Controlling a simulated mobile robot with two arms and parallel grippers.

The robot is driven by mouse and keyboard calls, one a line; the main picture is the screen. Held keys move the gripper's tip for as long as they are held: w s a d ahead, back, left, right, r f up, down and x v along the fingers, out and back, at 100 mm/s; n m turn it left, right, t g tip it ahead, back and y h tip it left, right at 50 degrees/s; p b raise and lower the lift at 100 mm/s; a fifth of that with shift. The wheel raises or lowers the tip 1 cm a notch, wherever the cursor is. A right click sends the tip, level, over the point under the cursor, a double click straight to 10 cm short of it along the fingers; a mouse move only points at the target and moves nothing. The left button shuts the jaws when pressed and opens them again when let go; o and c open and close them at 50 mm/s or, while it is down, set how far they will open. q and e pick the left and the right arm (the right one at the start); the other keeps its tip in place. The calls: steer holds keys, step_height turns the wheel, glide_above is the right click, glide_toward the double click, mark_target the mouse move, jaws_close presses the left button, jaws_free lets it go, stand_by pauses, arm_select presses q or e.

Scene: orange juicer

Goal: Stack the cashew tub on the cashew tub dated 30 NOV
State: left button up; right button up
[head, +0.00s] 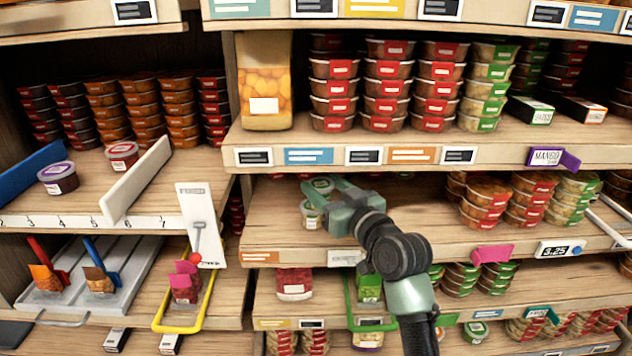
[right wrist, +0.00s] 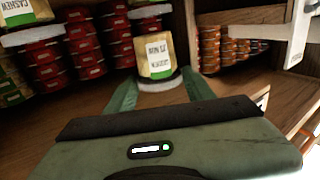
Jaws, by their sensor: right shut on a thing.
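My right gripper (head: 322,196) is at the left part of the middle shelf. It is shut on a small pale tub (right wrist: 155,60) with a yellow-green label, white at its base, seen between the fingers in the right wrist view. Its label print looks like a date with NOV, but I cannot read the day. I cannot tell whether these two touch. A tub marked CASHEW (right wrist: 24,12) shows at the wrist view's upper left. My left gripper is not in view.
Red-lidded tubs (head: 333,95) stand stacked on the shelf above, beside an orange fruit pack (head: 264,80). More stacks (head: 488,200) stand at the right of the middle shelf. The shelf board (head: 420,205) is bare between them and my gripper.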

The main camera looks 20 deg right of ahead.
mark_target(315, 178)
steer(key=p+x, duration=0.1)
steer(key=x, duration=0.3)
steer(key=shift+f, duration=0.8)
steer(key=shift+s+r, duration=0.1)
steer(key=shift+s, duration=0.05)
steer(key=shift+f, duration=0.25)
steer(key=o, duration=1.4)
